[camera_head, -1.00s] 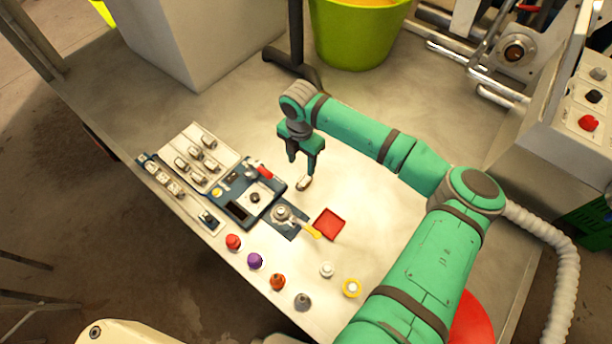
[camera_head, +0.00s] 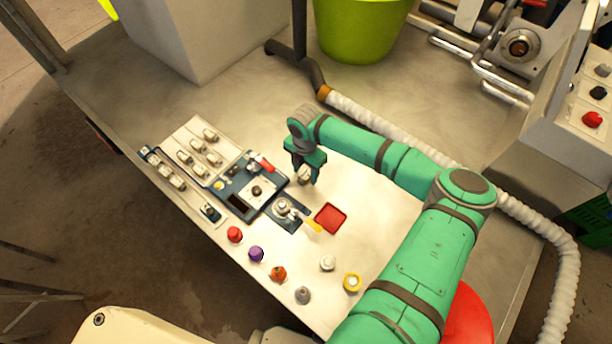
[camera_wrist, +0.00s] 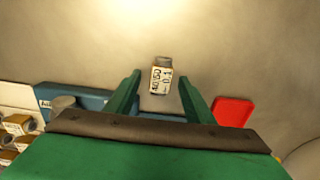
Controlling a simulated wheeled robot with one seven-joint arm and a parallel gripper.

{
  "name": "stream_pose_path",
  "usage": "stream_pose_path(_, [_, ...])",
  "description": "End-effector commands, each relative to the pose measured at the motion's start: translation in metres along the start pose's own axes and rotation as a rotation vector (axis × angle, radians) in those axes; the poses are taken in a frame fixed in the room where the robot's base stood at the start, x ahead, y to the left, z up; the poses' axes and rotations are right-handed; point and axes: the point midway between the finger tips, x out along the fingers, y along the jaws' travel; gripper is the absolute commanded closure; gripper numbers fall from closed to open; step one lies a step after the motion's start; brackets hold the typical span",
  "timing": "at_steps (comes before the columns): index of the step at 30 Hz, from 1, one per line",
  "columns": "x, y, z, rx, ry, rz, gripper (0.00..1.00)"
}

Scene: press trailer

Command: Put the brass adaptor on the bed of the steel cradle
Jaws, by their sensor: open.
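A small labelled cylinder with a metal-coloured end, seemingly the brass adaptor (camera_wrist: 161,76), lies on the bench in the wrist view. It shows between my fingers in the head view (camera_head: 304,174). My gripper (camera_wrist: 160,82) is open, with one finger on each side of the piece and a gap on both sides. In the head view my gripper (camera_head: 304,178) points down over it, and the fingers partly hide it. A grey metal fixture on a dark blue plate, perhaps the steel cradle (camera_head: 283,206), stands just in front of the gripper, with a yellow-handled part beside it.
A red tray (camera_head: 330,217) lies right of the fixture. A blue unit (camera_head: 238,201) and a rack of small cylinders (camera_head: 196,158) stand left. Several coloured knobs, including a red one (camera_head: 235,234), line the front edge. The bench behind my gripper is clear.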

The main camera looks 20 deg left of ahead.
Motion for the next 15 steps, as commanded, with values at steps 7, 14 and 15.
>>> stream_pose_path(7, [-0.0004, -0.0020, 0.0017, 0.004, 0.000, 0.000, 0.90])
stream_pose_path(14, [-0.0007, -0.0017, 0.0017, 0.004, -0.001, 0.000, 1.00])
stream_pose_path(15, [-0.0008, -0.0016, 0.0016, 0.004, -0.001, 0.000, 1.00])
